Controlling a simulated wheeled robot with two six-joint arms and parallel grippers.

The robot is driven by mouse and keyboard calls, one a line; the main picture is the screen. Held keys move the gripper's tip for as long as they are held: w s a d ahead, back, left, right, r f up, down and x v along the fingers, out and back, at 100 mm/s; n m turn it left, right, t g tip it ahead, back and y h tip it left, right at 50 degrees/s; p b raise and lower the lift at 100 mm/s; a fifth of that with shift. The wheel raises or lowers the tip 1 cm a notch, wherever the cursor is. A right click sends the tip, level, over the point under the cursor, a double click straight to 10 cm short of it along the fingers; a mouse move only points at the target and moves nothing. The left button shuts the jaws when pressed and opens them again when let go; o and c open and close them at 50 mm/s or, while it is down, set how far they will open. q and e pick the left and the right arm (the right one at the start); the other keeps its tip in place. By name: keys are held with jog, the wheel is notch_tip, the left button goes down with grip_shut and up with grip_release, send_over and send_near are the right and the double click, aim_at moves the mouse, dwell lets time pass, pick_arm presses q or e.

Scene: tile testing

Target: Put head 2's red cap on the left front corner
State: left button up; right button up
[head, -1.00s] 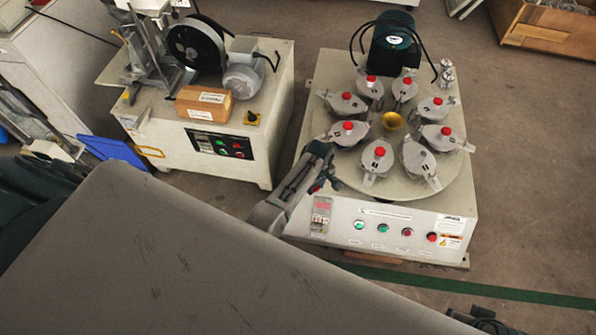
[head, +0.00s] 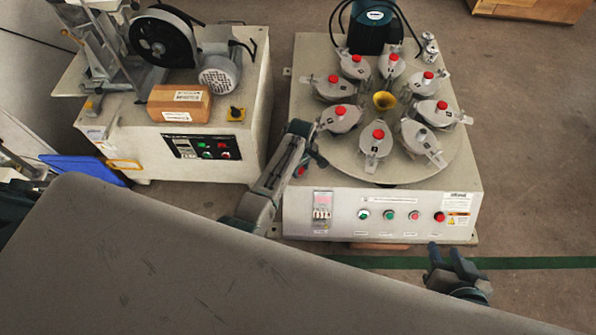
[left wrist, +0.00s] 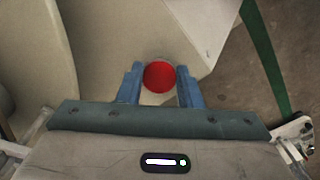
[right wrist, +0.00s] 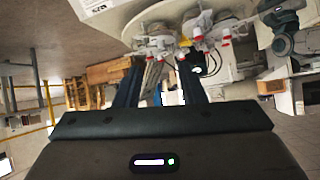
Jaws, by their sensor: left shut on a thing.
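My left gripper (head: 305,163) is shut on a red cap (head: 299,171), over the left front part of the grinding machine's pale top (head: 302,120). In the left wrist view the cap (left wrist: 160,76) sits between the two blue fingers, with the pale top and its edge below; I cannot tell the gap. One head (head: 421,138) at the right front of the round plate (head: 350,164) shows no red cap; its number is not readable. The other heads wear red caps. My right gripper (head: 455,258) is open and empty, in front of the machine.
A yellow cup (head: 384,101) stands at the plate's middle. A dark motor (head: 371,28) and small metal weights (head: 430,47) stand at the back. The front panel (head: 340,217) has several buttons. A second machine with a wooden block (head: 180,103) stands left, across a gap.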

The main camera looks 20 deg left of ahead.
pick_arm(q)
jog(key=shift+f+b, duration=0.55)
jog(key=shift+f, duration=0.1)
pick_arm(e)
jog(key=shift+w+r+t, duration=1.85)
jog(key=shift+r+t, duration=0.15)
jog(key=shift+r, duration=0.1)
pick_arm(q)
jog(key=o, duration=0.9)
jog(key=shift+f, duration=0.1)
jog(key=shift+o, duration=0.2)
pick_arm(e)
jog(key=shift+w+r, duration=0.1)
jog(key=shift+r, duration=0.05)
